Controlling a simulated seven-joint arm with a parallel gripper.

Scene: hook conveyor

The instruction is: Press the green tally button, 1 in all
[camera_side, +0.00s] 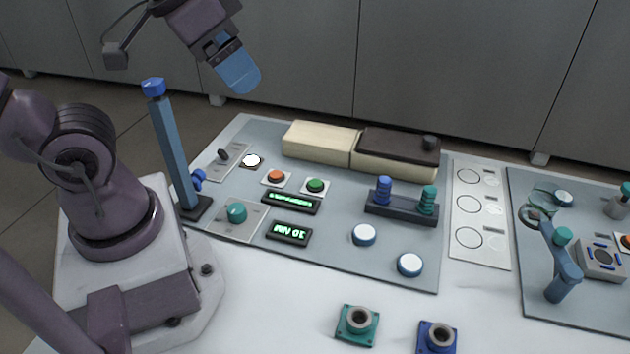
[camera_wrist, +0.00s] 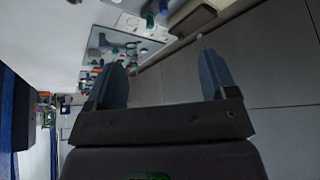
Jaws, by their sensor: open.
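The green button (camera_side: 315,186) sits on a small white plate on the grey panel (camera_side: 340,250) in the side view, right of an orange-red button (camera_side: 275,177). My gripper (camera_side: 241,78) is high above the back left of the panel, well apart from the green button. In the wrist view my gripper (camera_wrist: 160,70) has its two blue fingers spread wide with nothing between them. I cannot make out the green button for certain in the wrist view.
A blue post (camera_side: 172,150) stands at the panel's left. A cream and brown box (camera_side: 322,144) lies along the back. Two lit green displays (camera_side: 289,233) are near the buttons. Blue and teal pegs stand in a dark holder (camera_side: 400,208).

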